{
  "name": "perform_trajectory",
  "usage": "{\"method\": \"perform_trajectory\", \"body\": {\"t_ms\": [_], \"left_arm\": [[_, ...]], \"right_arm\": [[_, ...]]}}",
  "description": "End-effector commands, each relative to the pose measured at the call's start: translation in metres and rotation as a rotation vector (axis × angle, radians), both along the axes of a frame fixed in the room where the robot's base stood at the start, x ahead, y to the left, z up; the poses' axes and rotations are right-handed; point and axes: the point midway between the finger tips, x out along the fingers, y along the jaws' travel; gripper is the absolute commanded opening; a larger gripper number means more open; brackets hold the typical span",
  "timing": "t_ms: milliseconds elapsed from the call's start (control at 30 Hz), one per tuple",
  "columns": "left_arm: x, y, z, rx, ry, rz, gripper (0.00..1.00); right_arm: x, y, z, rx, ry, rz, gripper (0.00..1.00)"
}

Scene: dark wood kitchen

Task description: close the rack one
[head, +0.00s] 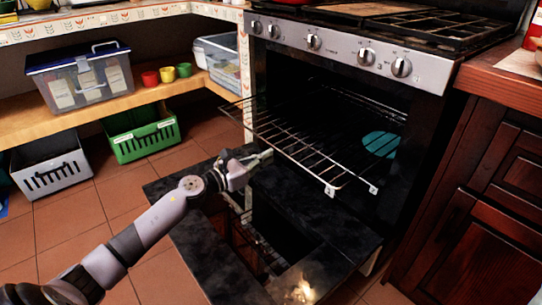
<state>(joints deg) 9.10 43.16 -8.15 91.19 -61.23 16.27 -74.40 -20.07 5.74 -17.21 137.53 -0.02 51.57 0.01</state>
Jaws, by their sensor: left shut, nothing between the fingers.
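The oven (348,60) is open, with its dark door (325,252) folded down toward me. A wire rack (305,145) is pulled partway out of the cavity and sticks out above the open door. My left gripper (266,156) is shut and empty, at the rack's front edge left of its middle. I cannot tell whether its fingertips touch the rack. A teal round item (381,144) shows inside the oven at the right. My right gripper is out of view.
Dark wood cabinets (480,200) stand right of the oven. A green basket (143,130) and a white basket (52,165) stand on the tiled floor at left, under a shelf with a lidded clear box (84,82).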

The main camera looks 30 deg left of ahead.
Motion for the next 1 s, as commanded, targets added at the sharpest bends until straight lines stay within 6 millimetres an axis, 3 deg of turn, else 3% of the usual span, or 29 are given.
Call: {"method": "perform_trajectory", "body": {"t_ms": [233, 767, 1000], "left_arm": [[0.02, -0.009, -0.001, -0.002, 0.001, -0.001, 0.0], [0.026, -0.011, 0.0, -0.001, -0.001, 0.0, 0.0], [0.053, -0.022, 0.001, -0.003, -0.003, 0.0, 0.0]], "right_arm": [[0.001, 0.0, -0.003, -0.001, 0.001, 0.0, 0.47], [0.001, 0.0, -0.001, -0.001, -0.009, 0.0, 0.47], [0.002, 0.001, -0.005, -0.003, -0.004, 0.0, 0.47]]}}
